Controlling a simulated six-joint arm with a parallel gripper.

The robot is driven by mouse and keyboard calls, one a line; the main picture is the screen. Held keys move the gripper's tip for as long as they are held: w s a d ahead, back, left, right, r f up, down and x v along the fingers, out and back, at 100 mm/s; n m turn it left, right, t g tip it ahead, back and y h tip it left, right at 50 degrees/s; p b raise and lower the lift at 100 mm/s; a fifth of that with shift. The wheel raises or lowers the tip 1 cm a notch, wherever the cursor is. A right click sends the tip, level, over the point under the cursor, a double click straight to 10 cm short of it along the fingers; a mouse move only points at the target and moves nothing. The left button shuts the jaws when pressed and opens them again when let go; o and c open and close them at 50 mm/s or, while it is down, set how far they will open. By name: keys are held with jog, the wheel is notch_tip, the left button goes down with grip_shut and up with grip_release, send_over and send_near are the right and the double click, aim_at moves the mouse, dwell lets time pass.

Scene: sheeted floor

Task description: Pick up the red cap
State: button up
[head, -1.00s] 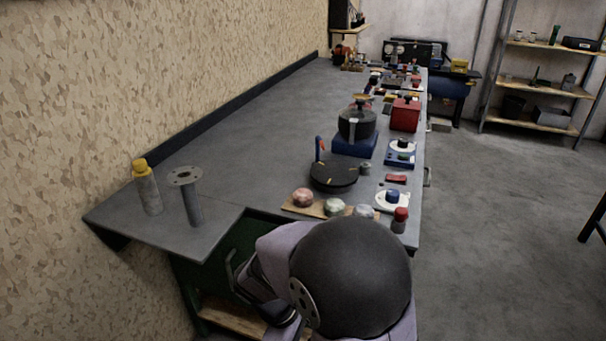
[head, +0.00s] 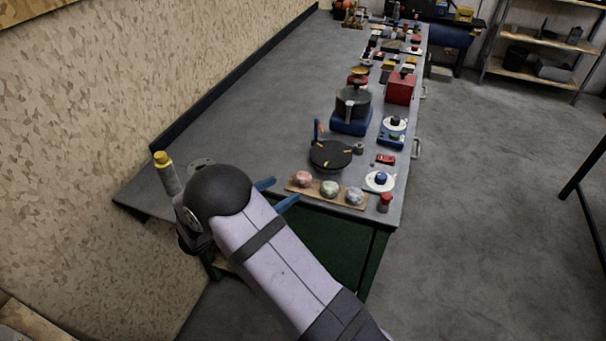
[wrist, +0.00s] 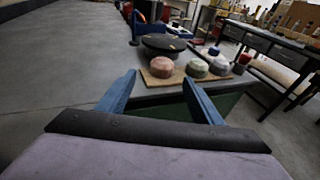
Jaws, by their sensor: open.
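The red cap (head: 303,178), a small rounded reddish and white piece, sits at the left end of a wooden board (head: 327,195) near the bench's front edge. In the wrist view the red cap (wrist: 161,68) appears just beyond and between the fingertips. My gripper (head: 285,189) has two blue fingers spread apart with nothing between them. It is left of the board and apart from the cap. The gripper (wrist: 160,80) also shows in the wrist view, pointing toward the cap.
A greenish cap (head: 330,188) and a greyish cap (head: 354,195) share the board. A red-topped jar (head: 385,201) stands to the right. A black round plate (head: 331,153) lies behind. A yellow-topped bottle (head: 165,172) stands at left. The bench's left middle is clear.

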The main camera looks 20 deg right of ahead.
aim_at(297, 181)
jog(key=shift+d, duration=0.3)
jog(key=shift+w+d, duration=0.1)
jog(key=shift+d, duration=0.1)
jog(key=shift+w+d+f+p, duration=0.15)
jog(key=shift+w+d+p, duration=0.15)
jog(key=shift+d, duration=0.35)
jog(key=shift+p+x, duration=0.95)
jog(key=shift+x, duration=0.95)
jog(key=shift+w+d, duration=0.2)
jog(key=shift+d, duration=0.5)
jog(key=c, duration=1.2)
